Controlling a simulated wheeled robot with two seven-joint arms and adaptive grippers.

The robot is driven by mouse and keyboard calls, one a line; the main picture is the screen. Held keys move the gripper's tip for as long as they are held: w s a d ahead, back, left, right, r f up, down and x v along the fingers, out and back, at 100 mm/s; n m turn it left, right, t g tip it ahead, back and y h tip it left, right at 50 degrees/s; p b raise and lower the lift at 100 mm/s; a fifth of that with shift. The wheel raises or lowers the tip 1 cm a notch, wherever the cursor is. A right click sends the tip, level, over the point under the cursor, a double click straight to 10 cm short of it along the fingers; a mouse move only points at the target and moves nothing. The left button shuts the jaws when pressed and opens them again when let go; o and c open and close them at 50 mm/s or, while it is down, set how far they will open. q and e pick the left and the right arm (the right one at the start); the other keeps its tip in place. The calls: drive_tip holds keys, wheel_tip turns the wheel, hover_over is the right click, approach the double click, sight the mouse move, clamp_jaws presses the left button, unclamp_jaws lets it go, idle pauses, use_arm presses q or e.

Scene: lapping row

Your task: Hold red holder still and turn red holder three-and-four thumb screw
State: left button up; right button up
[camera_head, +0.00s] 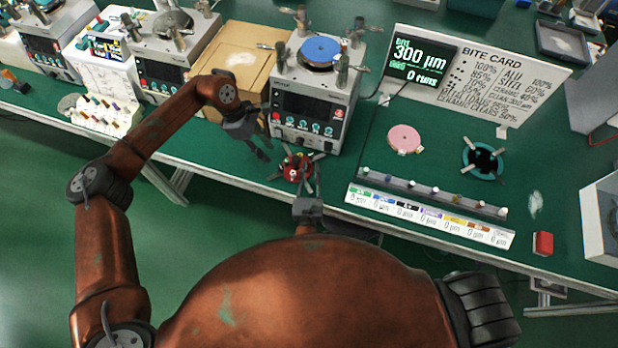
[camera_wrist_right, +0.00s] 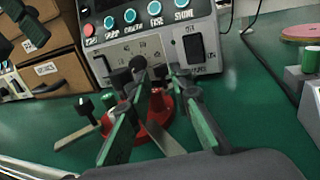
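The red holder (camera_head: 291,174) sits on the green bench in front of the middle lapping machine, with metal arms sticking out around it. It also shows in the right wrist view (camera_wrist_right: 157,107), with a dark-knobbed screw (camera_wrist_right: 84,106) on its left arm. My right gripper (camera_head: 311,166) is over the holder's near right side. In the right wrist view its green-padded fingers (camera_wrist_right: 160,82) are apart, hiding part of the holder. My left gripper (camera_head: 264,156) hangs just left of the holder, apart from it; its finger gap is unclear. I cannot tell which screw is three-and-four.
The lapping machine (camera_head: 314,103) stands close behind the holder. A rack with labelled slots (camera_head: 430,213) lies to the right. A pink disc (camera_head: 404,139), a teal ring holder (camera_head: 483,160) and a red block (camera_head: 543,243) are further right. A cardboard box (camera_head: 236,80) is behind my left gripper.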

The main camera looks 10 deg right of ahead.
sight(311, 157)
drive_tip(key=shift+x, duration=2)
drive_tip(key=shift+c, duration=0.3)
clamp_jaws()
